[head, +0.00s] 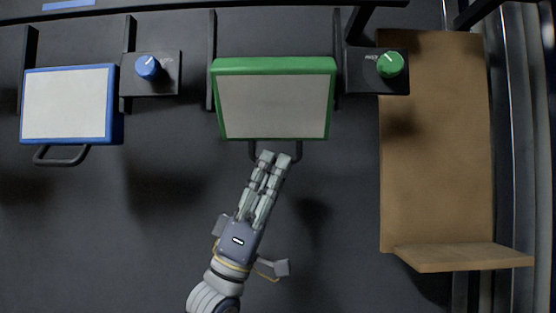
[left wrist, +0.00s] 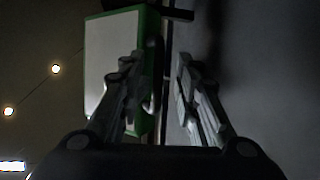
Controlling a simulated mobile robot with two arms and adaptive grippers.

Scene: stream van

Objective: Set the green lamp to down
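The green lamp (head: 275,100) is a flat panel with a green frame and a pale face, fixed at the top middle of the head view. A dark handle (head: 298,151) hangs from its lower edge. The lamp also shows in the left wrist view (left wrist: 113,62), left of centre. My left gripper (head: 275,156) is at the handle, its fingertips just below the lamp's lower edge. In the left wrist view its two fingers stand apart with a gap between them. I cannot tell whether the fingers touch the handle. My right gripper is not in view.
A blue lamp (head: 68,104) with its own handle is at the left. A blue knob (head: 147,67) and a green knob (head: 390,64) sit on dark boxes. A brown board (head: 435,150) with a ledge stands at the right.

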